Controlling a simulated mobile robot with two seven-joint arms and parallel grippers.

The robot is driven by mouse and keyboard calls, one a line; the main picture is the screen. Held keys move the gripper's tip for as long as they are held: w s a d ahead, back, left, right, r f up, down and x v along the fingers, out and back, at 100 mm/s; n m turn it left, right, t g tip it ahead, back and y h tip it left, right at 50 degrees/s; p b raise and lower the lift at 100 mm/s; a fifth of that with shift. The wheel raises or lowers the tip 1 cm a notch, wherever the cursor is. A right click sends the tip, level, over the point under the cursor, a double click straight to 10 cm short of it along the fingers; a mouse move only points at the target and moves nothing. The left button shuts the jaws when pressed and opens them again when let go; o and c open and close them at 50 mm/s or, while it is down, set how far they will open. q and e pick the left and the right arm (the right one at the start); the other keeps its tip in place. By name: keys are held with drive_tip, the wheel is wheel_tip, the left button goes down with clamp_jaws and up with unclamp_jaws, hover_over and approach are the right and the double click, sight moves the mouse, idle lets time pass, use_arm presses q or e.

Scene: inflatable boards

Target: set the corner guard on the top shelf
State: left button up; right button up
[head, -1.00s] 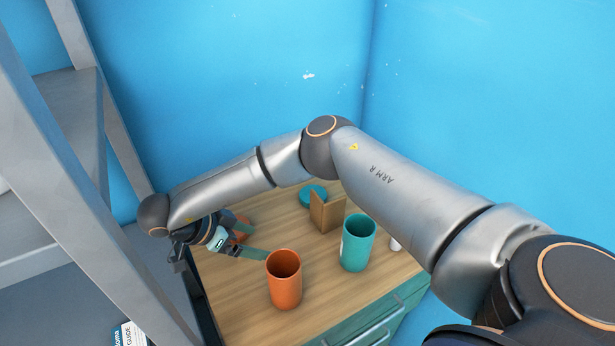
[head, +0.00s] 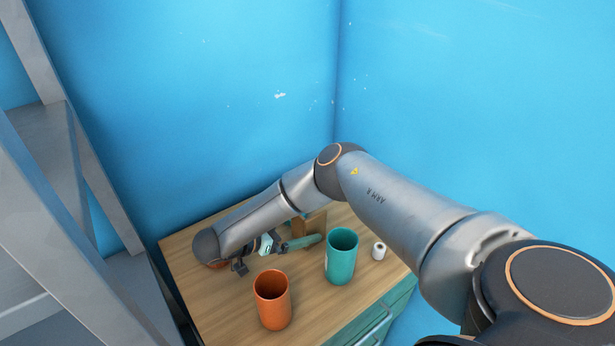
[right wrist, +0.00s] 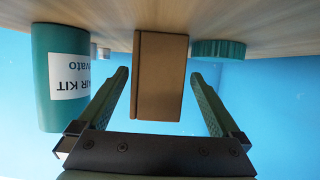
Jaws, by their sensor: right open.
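The brown corner guard (head: 312,224) stands on the wooden cabinet top, partly hidden behind my right gripper in the head view. In the right wrist view the guard (right wrist: 160,75) is between the two fingers, with a gap on each side. My right gripper (head: 300,243) is open and low over the cabinet top, at the guard. The grey metal shelf unit stands at the left; an upper shelf board (head: 42,135) shows there, but I cannot tell whether it is the top one. My left gripper is not in view.
A teal cup (head: 341,262) with a label stands close to the right gripper. An orange cup (head: 272,305) is in front. A white roll (head: 378,250) stands at the right. A teal lid (right wrist: 217,48) lies beside the guard. Blue walls close off the back.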

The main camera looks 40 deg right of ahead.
drive_tip(key=x, duration=0.2)
drive_tip(key=p+x, duration=0.1)
drive_tip(key=x, duration=0.1)
drive_tip(key=shift+s+r, duration=0.15)
drive_tip(key=shift+r, duration=0.1)
drive_tip(key=shift+d+f, duration=0.2)
drive_tip(key=shift+d, duration=0.2)
